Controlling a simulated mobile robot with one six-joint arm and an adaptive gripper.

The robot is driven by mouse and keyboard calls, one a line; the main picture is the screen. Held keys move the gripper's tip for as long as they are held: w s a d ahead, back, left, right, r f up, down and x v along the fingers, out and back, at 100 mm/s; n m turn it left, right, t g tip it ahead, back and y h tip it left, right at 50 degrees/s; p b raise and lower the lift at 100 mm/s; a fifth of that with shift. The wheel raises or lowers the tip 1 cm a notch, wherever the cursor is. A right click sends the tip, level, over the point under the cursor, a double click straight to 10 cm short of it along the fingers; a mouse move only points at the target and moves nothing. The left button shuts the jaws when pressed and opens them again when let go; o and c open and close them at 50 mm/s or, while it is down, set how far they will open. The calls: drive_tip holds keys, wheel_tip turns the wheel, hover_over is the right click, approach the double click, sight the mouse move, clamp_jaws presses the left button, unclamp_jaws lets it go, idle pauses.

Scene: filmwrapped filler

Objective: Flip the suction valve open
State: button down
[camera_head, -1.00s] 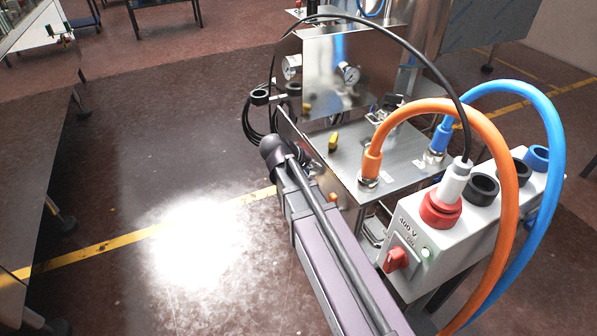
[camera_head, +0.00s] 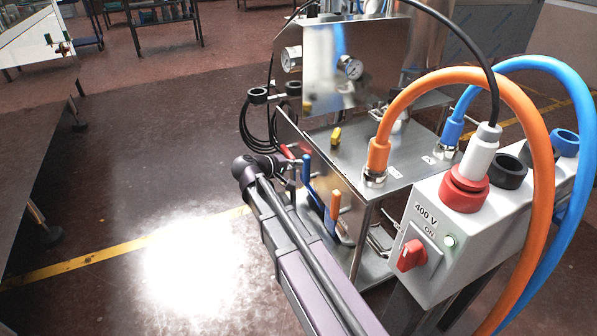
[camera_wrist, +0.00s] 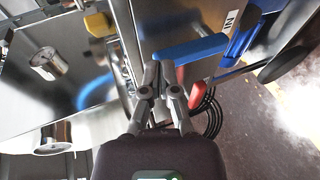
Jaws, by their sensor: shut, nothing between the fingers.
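A lever with a blue handle (camera_wrist: 190,48) lies across the wrist view, beside a label (camera_wrist: 232,20) that seems to read "IN". It may be the suction valve. In the head view a blue handle (camera_head: 313,198) hangs at the near left side of the steel machine. My gripper (camera_wrist: 162,72) is shut and empty, its fingertips at the left end of the blue handle. I cannot tell whether they touch it. In the head view my gripper (camera_head: 292,168) is small and partly hidden among the handles.
A red handle (camera_wrist: 193,95) lies just right of my fingers; a yellow knob (camera_wrist: 97,24) is at upper left. An orange handle (camera_head: 335,205) hangs beside the blue one. Orange (camera_head: 490,78) and blue (camera_head: 575,85) hoses arch over the grey switch box (camera_head: 455,245).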

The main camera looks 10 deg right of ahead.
sight(306, 169)
drive_tip(key=w+a+f+n+t+h+b, duration=0.2)
drive_tip(key=w+a+f+t+b, duration=0.1)
drive_tip(key=a+b, duration=0.4)
drive_tip(key=shift+w+a+f+t+h+b, duration=0.2)
drive_tip(key=shift+w+f+t+h+b, duration=0.2)
drive_tip(key=shift+w+f+b, duration=1)
drive_tip(key=shift+s+d+r+b, duration=0.1)
drive_tip(key=shift+s+r+b, duration=0.15)
drive_tip(key=shift+r, duration=0.25)
drive_tip(key=x, duration=1)
drive_tip(key=shift+w, duration=0.15)
drive_tip(key=shift+s+d, duration=0.2)
drive_tip(key=shift+s, duration=0.85)
drive_tip(key=shift+s+d, duration=0.2)
drive_tip(key=shift+s, duration=0.8)
